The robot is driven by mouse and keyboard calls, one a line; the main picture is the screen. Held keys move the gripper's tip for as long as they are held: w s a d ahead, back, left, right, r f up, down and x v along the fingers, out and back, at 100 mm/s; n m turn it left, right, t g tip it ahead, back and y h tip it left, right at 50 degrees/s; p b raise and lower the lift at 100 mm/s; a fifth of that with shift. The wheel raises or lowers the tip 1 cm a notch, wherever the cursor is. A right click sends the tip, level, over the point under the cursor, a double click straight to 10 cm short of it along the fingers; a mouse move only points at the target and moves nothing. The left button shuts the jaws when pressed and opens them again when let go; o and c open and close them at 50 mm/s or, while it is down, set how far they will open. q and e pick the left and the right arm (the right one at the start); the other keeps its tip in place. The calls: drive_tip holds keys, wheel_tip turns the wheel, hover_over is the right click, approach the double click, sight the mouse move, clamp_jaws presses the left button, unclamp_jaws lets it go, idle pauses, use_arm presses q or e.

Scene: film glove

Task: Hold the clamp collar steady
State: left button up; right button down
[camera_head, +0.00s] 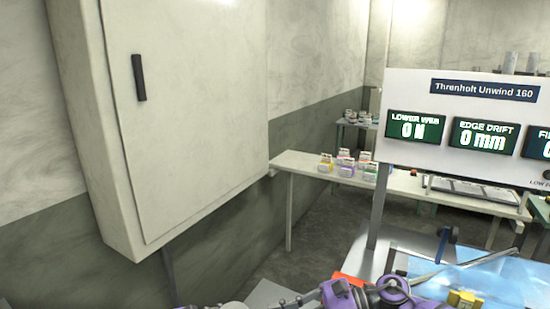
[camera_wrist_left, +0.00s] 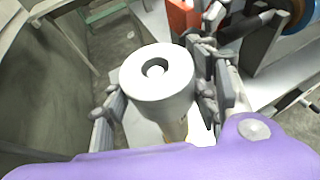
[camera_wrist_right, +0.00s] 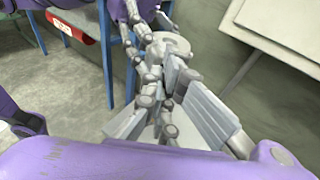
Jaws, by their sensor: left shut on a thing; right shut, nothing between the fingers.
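The clamp collar (camera_wrist_left: 158,82) looks like a thick pale cylinder with a round hole in its top. In the left wrist view it is upright between the fingers of my left gripper (camera_wrist_left: 160,104), which is shut on it. A pale round top (camera_wrist_right: 168,44), apparently the same collar, shows in the right wrist view just beyond my right gripper (camera_wrist_right: 160,98). The right gripper is shut with nothing between its fingers. Its fingers overlap the collar in the picture, and I cannot tell whether they touch it. In the head view the collar cannot be made out.
A machine panel (camera_head: 450,105) reads 0 N and 0 mm. A large wall cabinet (camera_head: 190,110) stands at the left. A bench (camera_head: 300,163) with small boxes is behind. A blue film sheet (camera_head: 480,278) and a yellow block (camera_head: 465,299) lie at the lower right.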

drive_tip(key=shift+w, duration=0.2)
drive_tip(key=w+d, duration=0.1)
drive_tip(key=d, duration=0.5)
drive_tip(key=shift+w+r, duration=0.3)
drive_tip(key=shift+r, duration=0.15)
idle(0.7)
drive_tip(key=s+a, duration=0.2)
drive_tip(key=a, duration=0.4)
idle(0.7)
